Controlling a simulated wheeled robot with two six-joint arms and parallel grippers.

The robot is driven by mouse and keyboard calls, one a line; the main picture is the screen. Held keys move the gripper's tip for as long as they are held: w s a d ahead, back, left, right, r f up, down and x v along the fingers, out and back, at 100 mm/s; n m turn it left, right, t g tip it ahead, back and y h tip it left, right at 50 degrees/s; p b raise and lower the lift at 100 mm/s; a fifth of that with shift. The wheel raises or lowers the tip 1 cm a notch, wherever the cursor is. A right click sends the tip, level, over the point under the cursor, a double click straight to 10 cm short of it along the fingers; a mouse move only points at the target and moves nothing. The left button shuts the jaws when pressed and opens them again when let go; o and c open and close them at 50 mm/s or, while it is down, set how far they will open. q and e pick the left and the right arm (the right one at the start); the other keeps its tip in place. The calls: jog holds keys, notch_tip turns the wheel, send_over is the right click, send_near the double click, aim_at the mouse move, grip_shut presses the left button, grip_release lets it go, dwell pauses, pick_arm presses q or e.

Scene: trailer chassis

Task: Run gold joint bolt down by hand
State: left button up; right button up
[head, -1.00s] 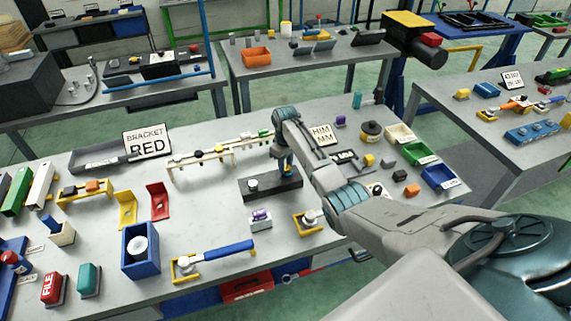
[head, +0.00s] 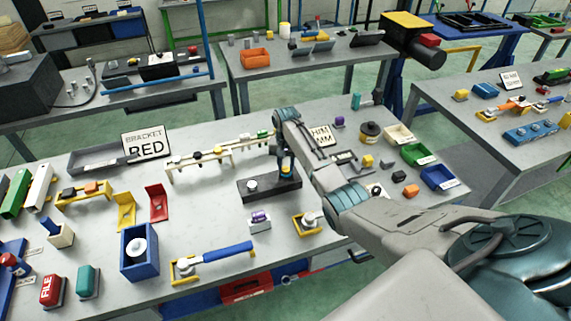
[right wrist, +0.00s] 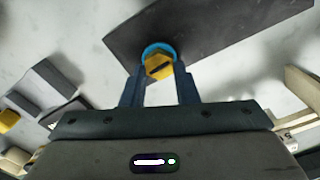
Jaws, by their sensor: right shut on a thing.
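The gold joint bolt (right wrist: 158,66) has a hexagonal gold head with a dark slot and shows in the right wrist view. A blue ring (right wrist: 157,49) sits around it, at the edge of a dark block (right wrist: 215,22). In the head view the dark block (head: 262,195) lies on the bench with a pale round piece (head: 252,184) on its left part. My right gripper (right wrist: 160,82) is shut on the bolt head, one blue finger on each side. In the head view the right gripper (head: 287,170) points down over the block's right part. The bolt's shank is hidden. My left gripper is out of view.
A pale rail (head: 215,158) with small pieces stands behind the block. A purple-topped piece (head: 260,220) and a yellow holder (head: 308,223) stand in front. Coloured bins (head: 417,153) are at the right. Bare bench shows left of the block.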

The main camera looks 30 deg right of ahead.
jog(key=m, duration=0.6)
jog(key=shift+w+d+r+m, duration=0.1)
jog(key=shift+d+r+m, duration=0.1)
jog(key=shift+r+m, duration=0.1)
jog(key=m, duration=0.6)
jog(key=shift+m, duration=0.3)
jog(key=o, duration=1)
jog(key=shift+s+a, duration=0.1)
jog(key=shift+s, duration=0.1)
jog(key=shift+s+a, duration=0.1)
